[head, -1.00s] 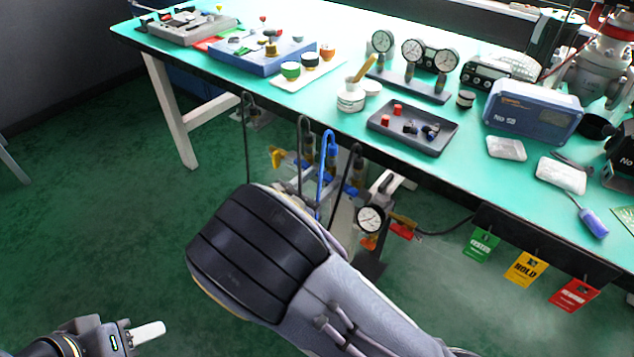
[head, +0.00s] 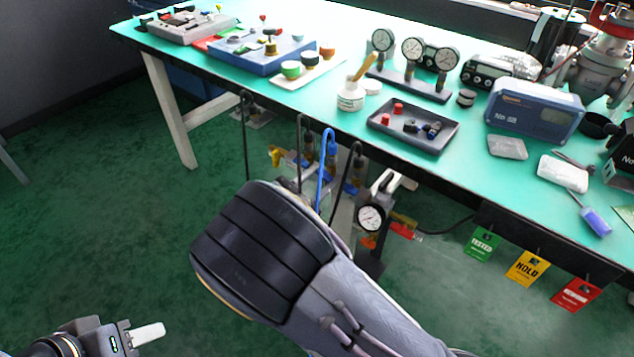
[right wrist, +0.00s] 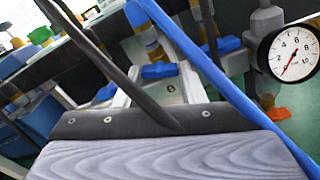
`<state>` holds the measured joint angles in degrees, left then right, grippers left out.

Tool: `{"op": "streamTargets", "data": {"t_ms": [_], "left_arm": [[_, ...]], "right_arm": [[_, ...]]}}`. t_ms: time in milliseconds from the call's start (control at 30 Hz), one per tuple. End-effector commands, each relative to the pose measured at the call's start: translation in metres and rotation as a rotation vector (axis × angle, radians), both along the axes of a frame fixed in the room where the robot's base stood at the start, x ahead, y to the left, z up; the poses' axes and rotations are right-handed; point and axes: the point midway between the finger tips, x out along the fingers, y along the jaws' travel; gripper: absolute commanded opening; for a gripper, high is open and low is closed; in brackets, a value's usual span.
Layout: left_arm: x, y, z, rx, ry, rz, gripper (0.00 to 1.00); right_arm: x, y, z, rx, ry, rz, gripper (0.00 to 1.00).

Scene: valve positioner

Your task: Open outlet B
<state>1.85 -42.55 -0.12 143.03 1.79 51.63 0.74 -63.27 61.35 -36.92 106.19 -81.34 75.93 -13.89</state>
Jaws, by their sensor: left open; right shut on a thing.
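A blue valve handle (right wrist: 157,71) shows in the middle of the right wrist view, above a small round label (right wrist: 170,88) that looks like B or 8. Pale fingers of my right gripper (right wrist: 160,74) seem to flank this handle and appear shut on it; the contact is partly hidden by the dark hand edge. In the head view my right forearm hides that gripper. The valve row (head: 322,172) with blue and yellow parts hangs below the bench edge. My left gripper (head: 147,334) is open and empty at the bottom left, far from the valves.
A round pressure gauge (head: 370,217) stands right of the valves, also in the right wrist view (right wrist: 290,52). A blue hose (head: 325,165) and black hoses hang close by. The green bench (head: 330,125) overhangs the valves; tags (head: 528,268) hang right. Floor at left is clear.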

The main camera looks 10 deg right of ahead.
Motion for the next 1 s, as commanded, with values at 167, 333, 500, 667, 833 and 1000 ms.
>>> {"op": "streamTargets", "data": {"t_ms": [167,333,500,667,833,1000], "left_arm": [[0.0,0.0,-0.008,0.0,0.0,0.0,0.43],[0.0,0.0,-0.017,0.0,0.0,0.0,0.43],[0.0,0.0,-0.027,0.0,0.0,0.0,0.43],[0.0,0.0,-0.038,0.0,0.0,0.0,0.43],[0.0,0.0,-0.051,0.0,0.0,0.0,0.43],[0.0,0.0,-0.064,0.0,0.0,0.0,0.43]], "right_arm": [[0.0,0.0,-0.002,0.104,-0.132,-0.001,0.14],[0.0,0.0,-0.003,0.205,-0.26,-0.001,0.14],[0.0,0.0,-0.004,0.304,-0.387,0.0,0.14],[0.0,0.0,-0.004,0.398,-0.506,0.0,0.14],[-0.001,0.0,-0.005,0.497,-0.633,0.0,0.14],[-0.001,0.001,-0.005,0.589,-0.75,0.0,0.14]]}}
